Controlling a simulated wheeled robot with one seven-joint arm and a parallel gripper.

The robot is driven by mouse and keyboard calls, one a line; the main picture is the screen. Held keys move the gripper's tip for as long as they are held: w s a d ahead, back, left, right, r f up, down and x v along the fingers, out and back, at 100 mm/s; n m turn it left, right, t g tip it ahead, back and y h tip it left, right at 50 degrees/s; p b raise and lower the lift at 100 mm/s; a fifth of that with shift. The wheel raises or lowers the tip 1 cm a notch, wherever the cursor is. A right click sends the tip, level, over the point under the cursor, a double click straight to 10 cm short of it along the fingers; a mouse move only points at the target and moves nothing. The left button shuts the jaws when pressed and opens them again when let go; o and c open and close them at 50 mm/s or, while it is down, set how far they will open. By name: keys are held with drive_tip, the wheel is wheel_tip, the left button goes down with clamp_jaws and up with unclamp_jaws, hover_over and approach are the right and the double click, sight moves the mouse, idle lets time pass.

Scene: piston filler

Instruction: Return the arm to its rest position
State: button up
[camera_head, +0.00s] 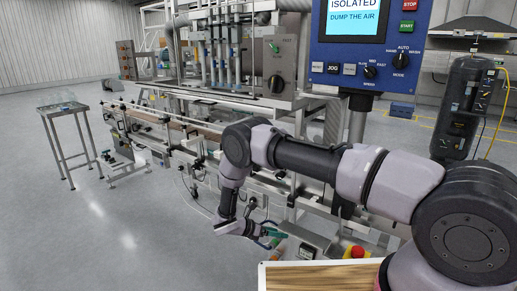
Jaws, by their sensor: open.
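My arm reaches in from the lower right. Its upper part runs left across the front of the filling machine (225,90), and from the bend its forearm hangs down. My gripper (271,238) is at the lower end, small in the picture, beside the machine's lower front. It is open, and I see nothing held in it. The fine gap between its fingertips is hard to make out.
A blue control panel (366,48) reads "ISOLATED / DUMP THE AIR" and stands close behind my arm. A red and yellow stop button (356,252) is right of my gripper. A wooden surface (318,277) lies at the front.

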drive_tip(key=w+d+r+m+g+y, duration=0.1)
drive_tip(key=w+r+m+g+y, duration=0.15)
drive_tip(key=r+m, duration=0.75)
drive_tip(key=s+d+r+m+g+y, duration=0.1)
drive_tip(key=s+d+r+m+y, duration=0.2)
drive_tip(key=r, duration=1.3)
drive_tip(key=d+r+m+g+y, duration=0.1)
drive_tip(key=d+r+m+y, duration=0.35)
drive_tip(key=r, duration=1.05)
drive_tip(key=s+d+r+m+t+y, duration=0.1)
drive_tip(key=s+d+r+m, duration=0.2)
drive_tip(key=s+r, duration=0.3)
drive_tip(key=s+d+r+m+t, duration=0.2)
drive_tip(key=s+d+r, duration=0.2)
drive_tip(key=r, duration=0.4)
drive_tip(key=s+d+r+m+t+y, duration=0.1)
drive_tip(key=s+r+m+t, duration=0.1)
drive_tip(key=s, duration=0.5)
drive_tip(key=s+d+r+m+t+y, duration=0.1)
drive_tip(key=s+r+m+t, duration=0.1)
drive_tip(key=s+r+m, duration=0.2)
drive_tip(key=s+m, duration=0.2)
drive_tip(key=s, duration=0.1)
drive_tip(key=shift+s+r+t+y, duration=0.2)
drive_tip(key=shift+t+y, duration=0.15)
drive_tip(key=shift+y, duration=0.05)
